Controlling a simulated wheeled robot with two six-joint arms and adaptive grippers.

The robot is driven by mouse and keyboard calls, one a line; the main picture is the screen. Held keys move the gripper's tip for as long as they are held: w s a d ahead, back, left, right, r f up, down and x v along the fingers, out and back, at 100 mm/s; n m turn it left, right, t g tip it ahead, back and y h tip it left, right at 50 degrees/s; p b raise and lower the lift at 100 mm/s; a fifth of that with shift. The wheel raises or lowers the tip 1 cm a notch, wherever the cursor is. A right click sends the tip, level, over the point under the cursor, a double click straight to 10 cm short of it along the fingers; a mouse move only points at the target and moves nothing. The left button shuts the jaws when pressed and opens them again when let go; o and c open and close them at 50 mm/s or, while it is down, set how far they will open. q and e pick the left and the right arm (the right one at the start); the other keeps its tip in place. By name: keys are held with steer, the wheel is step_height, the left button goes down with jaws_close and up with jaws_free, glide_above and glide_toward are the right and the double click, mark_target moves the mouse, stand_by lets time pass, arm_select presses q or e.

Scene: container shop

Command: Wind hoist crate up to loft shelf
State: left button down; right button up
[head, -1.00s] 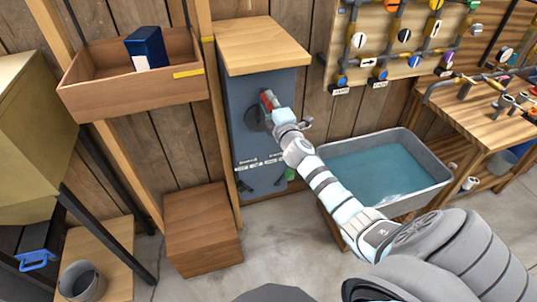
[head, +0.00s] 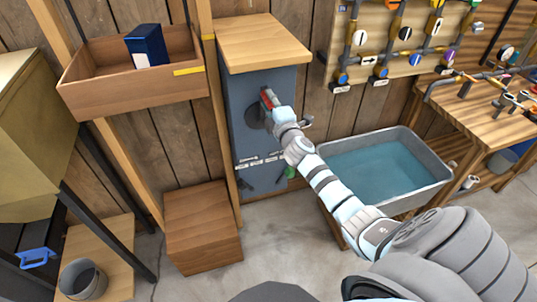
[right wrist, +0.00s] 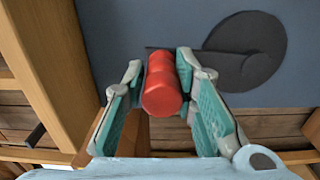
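The wooden hoist crate (head: 135,97) hangs on dark straps at the upper left, a blue box (head: 147,46) inside it. A yellow mark (head: 188,72) is on its front, below a yellow band (head: 207,37) on the post. No loft shelf is clearly visible. A red crank handle (head: 267,97) sits on a dark round hub (head: 256,114) on the blue-grey cabinet (head: 262,165). My right gripper (head: 270,104) is at the handle. In the right wrist view its teal-padded fingers (right wrist: 160,75) close around the red handle (right wrist: 162,92). My left gripper is out of view.
A wooden block (head: 200,228) stands on the floor below and right of the crate. A water-filled tub (head: 445,170) is right of the cabinet, under my right arm. A pipe board (head: 400,62) and workbench (head: 490,120) are further right. A grey bucket (head: 83,279) is lower left.

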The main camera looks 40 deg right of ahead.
steer(key=shift+a+f, duration=0.1)
steer(key=shift+f, duration=0.3)
steer(key=shift+o, duration=1)
steer(key=shift+s+a+f, duration=0.15)
steer(key=shift+s+f, duration=0.1)
steer(key=shift+s, duration=0.1)
steer(key=r+v, duration=0.1)
steer(key=v, duration=0.6)
steer(key=shift+s+r, duration=0.1)
